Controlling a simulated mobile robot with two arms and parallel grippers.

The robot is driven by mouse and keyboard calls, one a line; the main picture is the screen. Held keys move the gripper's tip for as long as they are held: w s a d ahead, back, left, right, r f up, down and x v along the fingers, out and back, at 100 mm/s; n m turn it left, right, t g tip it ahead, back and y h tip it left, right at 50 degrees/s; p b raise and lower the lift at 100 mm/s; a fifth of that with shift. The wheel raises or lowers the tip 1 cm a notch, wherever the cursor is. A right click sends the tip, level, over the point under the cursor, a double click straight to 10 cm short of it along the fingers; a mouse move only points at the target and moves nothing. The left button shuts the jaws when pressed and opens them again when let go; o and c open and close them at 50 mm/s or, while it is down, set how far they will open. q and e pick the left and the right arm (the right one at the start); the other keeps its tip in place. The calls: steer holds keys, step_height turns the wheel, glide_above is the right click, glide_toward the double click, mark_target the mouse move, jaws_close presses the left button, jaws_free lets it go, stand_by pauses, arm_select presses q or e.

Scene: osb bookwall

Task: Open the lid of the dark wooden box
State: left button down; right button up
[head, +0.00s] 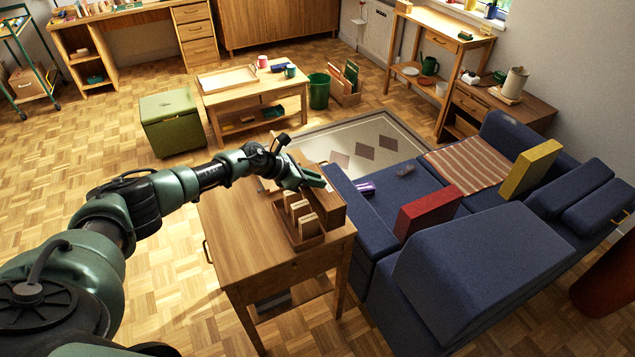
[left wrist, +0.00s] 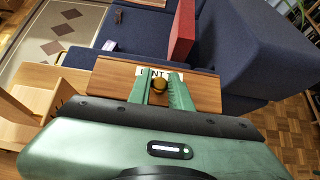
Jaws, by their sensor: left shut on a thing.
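The dark wooden box (head: 330,207) stands at the far right side of the small wooden side table (head: 232,232), beside the blue sofa. In the left wrist view its brown wooden lid (left wrist: 108,78) fills the middle, with a white lettered label (left wrist: 148,72) partly covered by the fingers. My left gripper (head: 318,180) is over the box. In the left wrist view the gripper (left wrist: 160,88) is shut on a small brass knob (left wrist: 159,83) on the lid. I cannot tell whether the lid is raised. My right gripper is not in view.
A wooden rack with upright slabs (head: 301,222) stands close in front of the box. The blue sofa (head: 375,238) with a red cushion (head: 427,211) is right of the table. The table's left part is clear. A green ottoman (head: 172,124) stands farther back.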

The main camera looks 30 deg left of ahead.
arm_select(q)
steer(key=shift+w+d+r, duration=0.35)
steer(key=shift+w+d, duration=0.1)
steer(key=shift+w, duration=0.25)
steer(key=shift+w+d+f+g+y, duration=0.15)
steer(key=shift+w+g+y, duration=0.1)
steer(key=shift+g+y, duration=0.15)
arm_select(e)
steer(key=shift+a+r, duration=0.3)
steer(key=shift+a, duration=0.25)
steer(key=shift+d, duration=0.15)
arm_select(q)
steer(key=c, duration=1.3)
jaws_free()
steer(key=shift+s+f, duration=0.1)
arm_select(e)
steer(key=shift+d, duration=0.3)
arm_select(q)
steer(key=shift+s+a+r, duration=0.3)
steer(key=v, duration=0.6)
steer(key=shift+s+r, duration=0.2)
steer(key=shift+r, duration=0.2)
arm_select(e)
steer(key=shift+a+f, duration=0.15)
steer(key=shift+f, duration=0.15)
